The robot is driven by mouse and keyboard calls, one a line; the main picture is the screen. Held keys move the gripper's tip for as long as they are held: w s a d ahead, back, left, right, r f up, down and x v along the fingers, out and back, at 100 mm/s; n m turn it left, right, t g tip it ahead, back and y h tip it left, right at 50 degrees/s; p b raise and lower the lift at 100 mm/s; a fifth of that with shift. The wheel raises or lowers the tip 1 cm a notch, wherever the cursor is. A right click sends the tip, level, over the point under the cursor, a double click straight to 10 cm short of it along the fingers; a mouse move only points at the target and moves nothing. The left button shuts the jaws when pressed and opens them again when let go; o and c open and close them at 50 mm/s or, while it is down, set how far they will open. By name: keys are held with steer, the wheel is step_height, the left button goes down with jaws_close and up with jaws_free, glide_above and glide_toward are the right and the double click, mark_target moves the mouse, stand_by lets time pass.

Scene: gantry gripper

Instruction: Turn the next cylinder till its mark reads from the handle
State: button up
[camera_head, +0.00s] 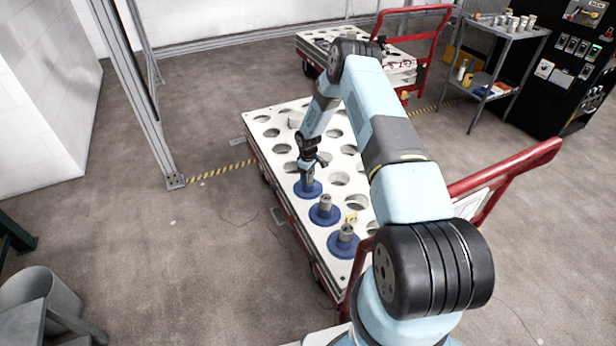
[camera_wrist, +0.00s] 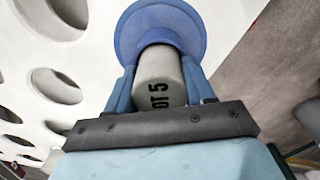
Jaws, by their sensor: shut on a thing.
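My gripper (camera_head: 308,160) points down at the near part of the white holed cart top (camera_head: 258,139). It is shut on a grey cylinder (camera_wrist: 160,68) with a round blue flange (camera_wrist: 143,22). In the wrist view the fingers clasp both sides of it. Black lettering ending in "OT 5" shows on the cylinder, running sideways; its start is hidden by the gripper body. Two more grey cylinders with blue flanges, a middle one (camera_head: 325,202) and a near one (camera_head: 346,233), stand in a row towards me. The cart's red handle (camera_head: 505,172) rises at the right.
Many other holes in the cart top are empty. A second cart (camera_head: 400,52) and a shelf (camera_head: 505,55) stand behind.

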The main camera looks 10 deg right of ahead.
steer(key=shift+n, duration=0.7)
steer(key=shift+n, duration=1.5)
steer(key=shift+n, duration=1.5)
steer(key=shift+n, duration=1.5)
